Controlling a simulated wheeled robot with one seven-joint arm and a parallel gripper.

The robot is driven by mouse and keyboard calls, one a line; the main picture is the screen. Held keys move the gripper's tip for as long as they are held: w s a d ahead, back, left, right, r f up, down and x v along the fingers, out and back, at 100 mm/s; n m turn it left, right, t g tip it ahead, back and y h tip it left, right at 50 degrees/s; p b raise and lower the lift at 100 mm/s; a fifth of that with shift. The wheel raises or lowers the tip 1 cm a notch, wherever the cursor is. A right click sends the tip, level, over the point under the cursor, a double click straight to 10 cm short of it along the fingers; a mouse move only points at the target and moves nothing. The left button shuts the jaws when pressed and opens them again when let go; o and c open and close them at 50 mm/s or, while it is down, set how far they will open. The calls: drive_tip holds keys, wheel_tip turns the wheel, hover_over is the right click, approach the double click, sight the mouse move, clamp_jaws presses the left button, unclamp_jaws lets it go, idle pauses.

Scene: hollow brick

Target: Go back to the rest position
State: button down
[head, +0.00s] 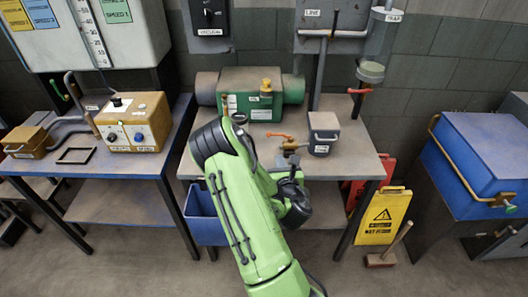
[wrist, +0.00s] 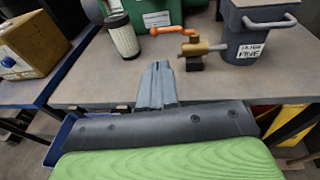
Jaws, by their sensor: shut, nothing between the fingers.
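My green arm reaches forward in the head view to the front of the middle table (head: 345,172). My gripper shows in the wrist view (wrist: 157,88) with its two fingers together and nothing between them. It points at the table's front part and seems apart from everything there. In the head view my own arm hides the fingers. The valve with the orange handle (wrist: 190,42) stands beyond the fingertips, a little to the right. A white ribbed filter cylinder (wrist: 124,37) stands beyond and to the left.
A grey lidded canister (head: 322,138) stands right of the valve (head: 290,145). A green machine (head: 250,92) lies behind. A left table bears a tan control box (head: 135,122). A blue chest (head: 475,160) stands at right. A yellow wet-floor sign (head: 383,215) and a brush (head: 385,255) stand on the floor.

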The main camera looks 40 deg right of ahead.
drive_tip(key=shift+r, duration=0.1)
drive_tip(key=a+r+m+g+y+p, duration=0.1)
drive_tip(key=a+r+m+g+y, duration=0.1)
drive_tip(key=a+r+m, duration=0.7)
drive_tip(key=a+r+m+g+y+p, duration=0.15)
drive_tip(key=a+m, duration=0.25)
drive_tip(key=m, duration=0.9)
drive_tip(key=s+a+r+m+g+y, duration=0.1)
drive_tip(key=s+a+r+m+y, duration=0.2)
drive_tip(key=s+a, duration=0.4)
drive_tip(key=s+a+r+m+g+y, duration=0.2)
drive_tip(key=s+a+r+m+y, duration=0.1)
drive_tip(key=s+a, duration=0.5)
drive_tip(key=a+r, duration=0.1)
drive_tip(key=a, duration=0.2)
drive_tip(key=shift+s+r, duration=0.3)
drive_tip(key=shift+r, duration=0.05)
